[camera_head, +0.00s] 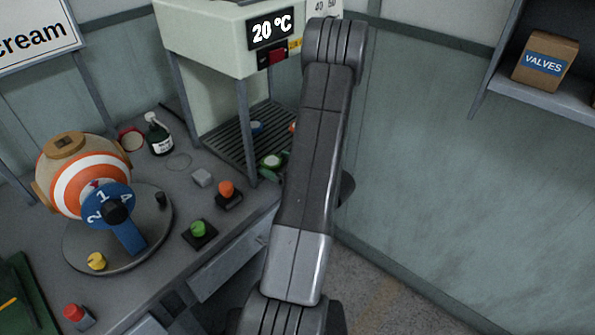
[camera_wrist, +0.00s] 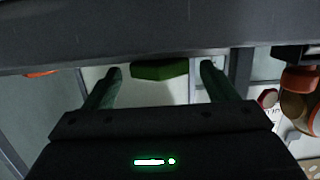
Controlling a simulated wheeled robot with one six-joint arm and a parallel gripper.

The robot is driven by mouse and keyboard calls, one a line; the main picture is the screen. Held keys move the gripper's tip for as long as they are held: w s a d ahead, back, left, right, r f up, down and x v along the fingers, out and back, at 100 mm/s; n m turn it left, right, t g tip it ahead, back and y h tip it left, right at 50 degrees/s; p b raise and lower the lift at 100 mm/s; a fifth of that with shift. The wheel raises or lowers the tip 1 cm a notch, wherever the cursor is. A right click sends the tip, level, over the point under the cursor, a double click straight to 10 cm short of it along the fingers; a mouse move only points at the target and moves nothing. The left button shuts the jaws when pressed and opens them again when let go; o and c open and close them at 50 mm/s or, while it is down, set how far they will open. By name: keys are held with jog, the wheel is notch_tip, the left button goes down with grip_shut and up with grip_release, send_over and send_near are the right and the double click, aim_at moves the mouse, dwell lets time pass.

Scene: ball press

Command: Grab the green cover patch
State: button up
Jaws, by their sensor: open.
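A green round piece (camera_head: 271,161), likely the green cover patch, lies at the front of the slatted shelf in the head view, just left of my arm. In the wrist view a dark green piece (camera_wrist: 160,70) shows ahead between the fingertips, its upper part cut off by a dark bar. My gripper (camera_wrist: 161,70) is open, one finger on each side of that green piece in the picture. I see no contact, and the distance is hard to tell.
The slatted shelf (camera_head: 228,134) sits under a pale machine with a 20 °C display (camera_head: 272,27). A blue piece (camera_head: 257,127) and an orange piece (camera_head: 292,127) lie on it. Left are a striped ball (camera_head: 92,180), a bottle (camera_head: 158,135) and a green button (camera_head: 198,229).

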jog(key=v, duration=1.2)
jog(key=shift+s+d+b, duration=0.2)
jog(key=shift+s+b, duration=0.05)
jog(key=shift+b, duration=0.1)
jog(key=g+h+b, duration=0.2)
jog(key=b, duration=0.4)
send_near(276, 162)
jog(key=x, duration=0.4)
jog(key=shift+s+f, duration=0.1)
jog(key=shift+f, duration=0.1)
jog(key=shift+t+y, duration=0.3)
jog(key=shift+x, duration=2.75)
jog(key=shift+a+r, duration=0.15)
jog(key=shift+r, duration=0.1)
jog(key=shift+c, duration=0.3)
